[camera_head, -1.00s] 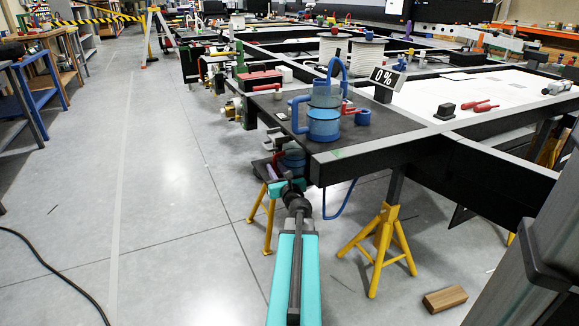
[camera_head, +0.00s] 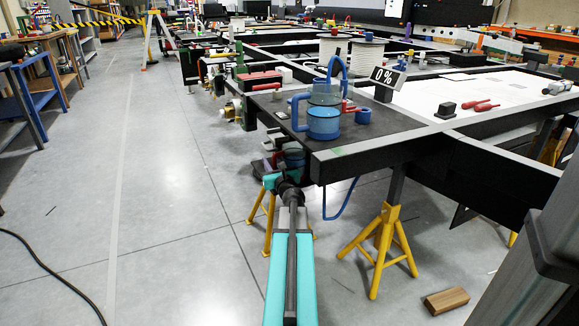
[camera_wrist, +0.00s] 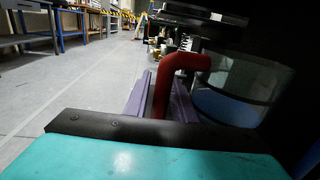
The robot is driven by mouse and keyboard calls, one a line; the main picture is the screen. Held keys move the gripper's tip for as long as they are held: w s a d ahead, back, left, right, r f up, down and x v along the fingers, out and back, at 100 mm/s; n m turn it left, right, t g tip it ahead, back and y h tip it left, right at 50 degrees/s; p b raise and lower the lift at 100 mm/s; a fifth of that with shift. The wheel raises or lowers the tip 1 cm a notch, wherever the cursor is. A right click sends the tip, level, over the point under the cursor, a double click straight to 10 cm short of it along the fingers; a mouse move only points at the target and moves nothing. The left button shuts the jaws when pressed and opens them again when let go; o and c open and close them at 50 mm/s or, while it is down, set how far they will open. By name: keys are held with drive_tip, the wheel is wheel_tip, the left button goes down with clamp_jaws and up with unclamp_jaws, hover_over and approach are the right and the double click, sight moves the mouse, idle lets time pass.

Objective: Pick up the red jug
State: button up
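The red jug shows in the wrist view as a thick red handle (camera_wrist: 190,61) on a clear body with a blue lower part (camera_wrist: 225,108). In the head view its body (camera_head: 294,158) is small and dark, beside and below the near left corner of the black frame. What it rests on is hidden. My gripper (camera_wrist: 157,92) has purple fingers, one on each side of the handle's lower part. They look open around it, with no clear grip. In the head view my gripper (camera_head: 266,172) is left of the jug, partly hidden by my wrist.
A jug with a blue handle (camera_head: 323,122) stands on the black frame top (camera_head: 385,135), near a "0 %" sign (camera_head: 387,78). Yellow stands (camera_head: 380,245) support the frame. A wooden block (camera_head: 446,300) lies on the floor.

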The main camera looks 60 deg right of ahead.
drive_tip(key=shift+c, duration=0.3)
clamp_jaws()
idle(1.3)
